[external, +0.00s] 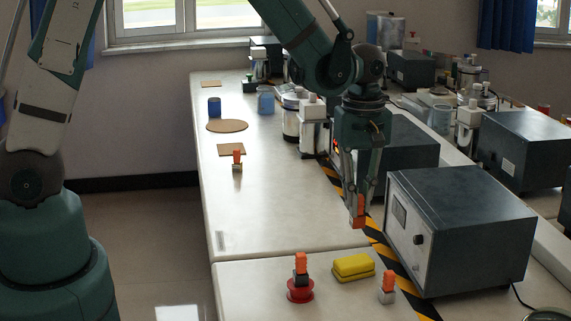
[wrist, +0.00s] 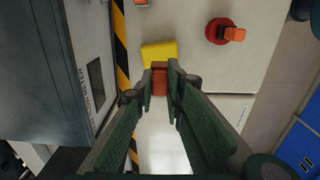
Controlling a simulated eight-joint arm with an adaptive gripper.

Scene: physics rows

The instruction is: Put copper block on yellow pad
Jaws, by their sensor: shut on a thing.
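The copper block (external: 357,212) is an orange-brown piece clamped between the fingertips of my gripper (external: 357,200). My gripper is shut on it and holds it in the air above the bench. The yellow pad (external: 353,267) lies on the front bench, lower in the picture than the block. In the wrist view the block (wrist: 160,82) sits between the fingertips (wrist: 160,78), and the yellow pad (wrist: 158,52) shows just beyond it, partly covered by the block and fingertips.
A red round base (external: 300,293) holding a dark, orange-topped piece stands left of the pad. A grey piece with an orange top (external: 387,288) stands close on its right. A large dark instrument box (external: 455,230) rises to the right, beside striped tape. Bare bench lies in front.

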